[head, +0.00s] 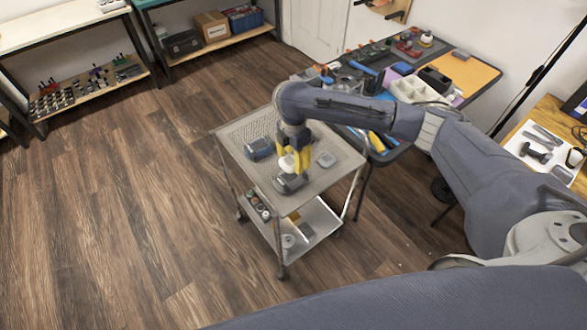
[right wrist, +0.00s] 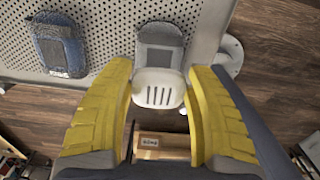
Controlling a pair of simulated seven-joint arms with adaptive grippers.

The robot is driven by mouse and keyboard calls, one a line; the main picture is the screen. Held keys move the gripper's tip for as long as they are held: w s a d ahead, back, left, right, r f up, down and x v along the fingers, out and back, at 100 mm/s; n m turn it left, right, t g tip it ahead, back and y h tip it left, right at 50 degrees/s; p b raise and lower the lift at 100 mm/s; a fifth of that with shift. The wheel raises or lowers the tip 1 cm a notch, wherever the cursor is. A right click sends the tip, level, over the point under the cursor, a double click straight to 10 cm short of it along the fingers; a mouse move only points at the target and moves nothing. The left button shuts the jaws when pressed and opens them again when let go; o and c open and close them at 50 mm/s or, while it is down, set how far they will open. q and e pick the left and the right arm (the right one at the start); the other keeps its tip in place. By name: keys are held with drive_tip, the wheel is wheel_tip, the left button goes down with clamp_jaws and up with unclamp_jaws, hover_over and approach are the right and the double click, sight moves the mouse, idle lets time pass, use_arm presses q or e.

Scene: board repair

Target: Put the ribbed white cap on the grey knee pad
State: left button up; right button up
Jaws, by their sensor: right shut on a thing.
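The ribbed white cap (right wrist: 158,90) has dark slots across its face. It is held between the yellow fingers of my right gripper (head: 294,166), and shows as a small white shape in the head view (head: 287,163). A grey knee pad (head: 290,184) lies on the cart top near its front edge, just below the gripper. In the right wrist view the cap covers the near end of the grey pad (right wrist: 160,38); I cannot tell whether they touch. A bluish pad (head: 259,148) lies apart to the left, also in the right wrist view (right wrist: 60,45). My left gripper is not in view.
The perforated cart top (head: 240,127) has a raised rim. A small grey item (head: 326,159) lies right of the gripper. Small parts (head: 256,204) sit on the shelf below. A cluttered workbench (head: 470,75) stands behind on the right. Open floor (head: 120,200) lies left.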

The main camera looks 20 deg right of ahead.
sight(293, 158)
drive_tip(key=shift+f, duration=2.7)
drive_tip(key=shift+f, duration=0.1)
drive_tip(key=o, duration=0.9)
wheel_tip(293, 158, up, 12)
drive_tip(key=shift+r, duration=0.15)
